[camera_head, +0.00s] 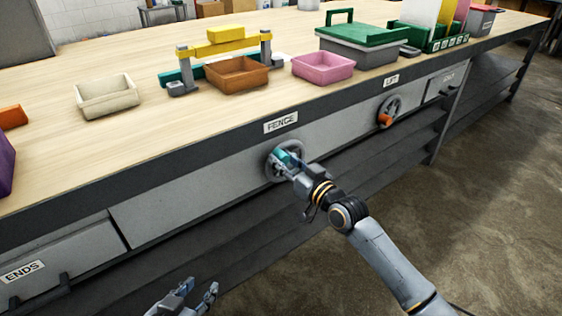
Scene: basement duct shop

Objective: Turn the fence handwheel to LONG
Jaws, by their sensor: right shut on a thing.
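The fence handwheel (271,170) is a grey wheel on the grey front panel of the bench, under the FENCE label (281,122). It has a teal part at its upper right. My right gripper (289,160) is shut on that teal part, which looks like the wheel's handle, and the gripper hides some of the wheel. No LONG mark can be read. My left gripper (196,294) is open and empty at the bottom edge, low in front of the bench and well away from the wheel.
A second handwheel (388,111) with an orange handle sits to the right under the LIFT label (391,80). A drawer marked ENDS (75,250) is at lower left. Beige (107,98), brown (237,76) and pink (323,68) bins stand on the benchtop. The floor at right is clear.

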